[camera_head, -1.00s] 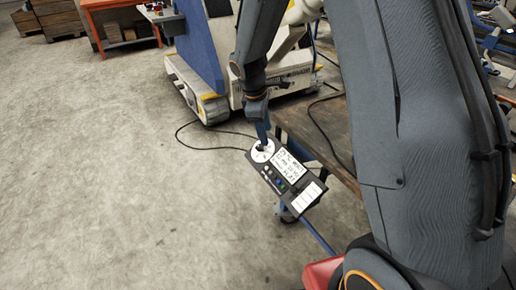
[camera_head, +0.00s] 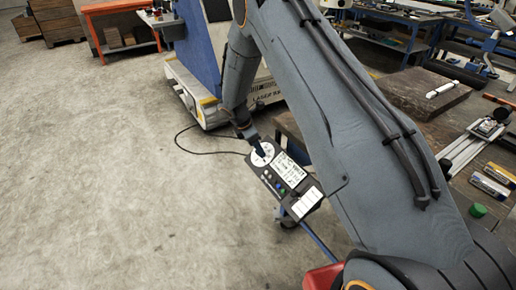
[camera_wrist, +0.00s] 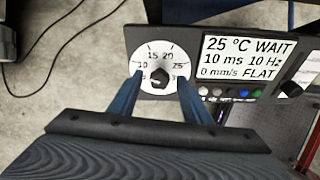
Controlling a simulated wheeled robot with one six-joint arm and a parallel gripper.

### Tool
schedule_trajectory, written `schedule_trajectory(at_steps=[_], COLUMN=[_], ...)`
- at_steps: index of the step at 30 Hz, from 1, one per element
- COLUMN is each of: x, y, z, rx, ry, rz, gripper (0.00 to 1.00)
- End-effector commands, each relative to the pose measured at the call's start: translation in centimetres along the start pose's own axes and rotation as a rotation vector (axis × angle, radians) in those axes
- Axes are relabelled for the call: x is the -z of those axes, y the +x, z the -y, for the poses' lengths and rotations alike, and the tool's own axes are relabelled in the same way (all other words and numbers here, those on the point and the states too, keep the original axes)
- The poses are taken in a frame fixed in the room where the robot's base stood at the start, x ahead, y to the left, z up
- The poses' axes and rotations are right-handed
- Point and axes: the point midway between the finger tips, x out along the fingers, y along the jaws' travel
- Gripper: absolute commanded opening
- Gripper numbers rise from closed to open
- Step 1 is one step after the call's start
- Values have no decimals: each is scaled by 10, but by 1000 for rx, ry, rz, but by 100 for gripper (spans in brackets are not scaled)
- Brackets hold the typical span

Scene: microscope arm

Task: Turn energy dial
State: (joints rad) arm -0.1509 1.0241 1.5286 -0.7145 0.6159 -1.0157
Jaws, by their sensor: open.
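The energy dial is a black knob (camera_wrist: 159,76) on a round white scale marked with numbers from 5 up to 25, at the upper left of a dark control panel (camera_wrist: 140,37). The white dial face also shows in the head view (camera_head: 263,155). My gripper (camera_wrist: 160,77) is open, with its blue fingers over the dial face, one on each side of the knob. I cannot tell whether they touch it. In the head view my gripper (camera_head: 257,149) reaches down to the dial from the upper left and partly hides it.
A white display (camera_wrist: 245,58) reads 25 °C WAIT, 10 ms 10 Hz, 0 mm/s FLAT. Coloured buttons (camera_wrist: 243,93) sit below it, with another knob (camera_wrist: 289,89) to the right. A workbench (camera_head: 455,125) with tools stands at right. The floor at left is clear.

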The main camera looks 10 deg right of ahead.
Motion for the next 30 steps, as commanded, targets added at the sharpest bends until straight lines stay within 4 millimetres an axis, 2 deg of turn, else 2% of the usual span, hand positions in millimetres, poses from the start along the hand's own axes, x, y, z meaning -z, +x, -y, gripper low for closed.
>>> schedule_trajectory(at_steps=[4,13,18,21,30], x=[0,0,0,0,0], y=[10,12,12,12,12], z=[0,0,0,0,1], rx=[0,-1,0,0,-8], ry=[0,1,2,2,43], rz=[0,0,0,0,-1], gripper=[44,44,15,3,3])
